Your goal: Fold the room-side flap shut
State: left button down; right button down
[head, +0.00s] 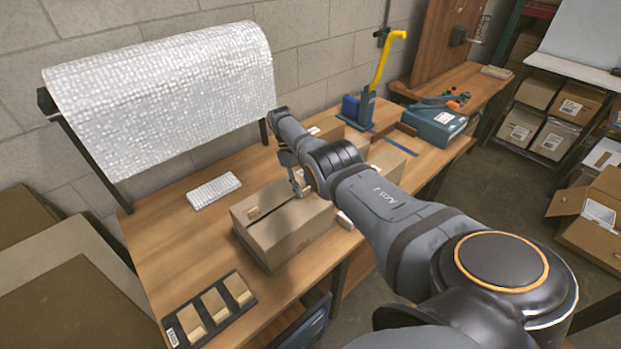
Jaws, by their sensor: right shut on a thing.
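The cardboard box (290,240) stands on the wooden workbench, with its top flaps (272,203) partly in view. A small tan piece (253,212) shows at the top near its left end. My right gripper (299,187) reaches down to the top of the box and looks shut on a flap there. The fingertips are small, and the arm covers part of the box's far side, so I cannot tell exactly how each flap lies. My left gripper is not in view.
A black tray (209,312) of tan blocks lies near the front edge. A yellow-handled tool (388,62) and teal case (436,124) stand farther right.

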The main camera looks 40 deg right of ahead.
jog(key=shift+a+f, duration=0.15)
jog(key=shift+f, duration=0.3)
jog(key=shift+a, duration=0.1)
jog(key=shift+s, duration=0.2)
jog(key=shift+f, duration=0.15)
jog(key=c, duration=1)
grip_release()
jog(key=shift+a, duration=0.1)
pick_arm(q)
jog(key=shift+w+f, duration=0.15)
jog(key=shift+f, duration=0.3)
pick_arm(e)
jog(key=shift+o, duration=0.2)
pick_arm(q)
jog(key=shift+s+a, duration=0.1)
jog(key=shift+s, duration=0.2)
pick_arm(e)
jog(key=shift+w+d, duration=0.1)
jog(key=shift+d, duration=0.1)
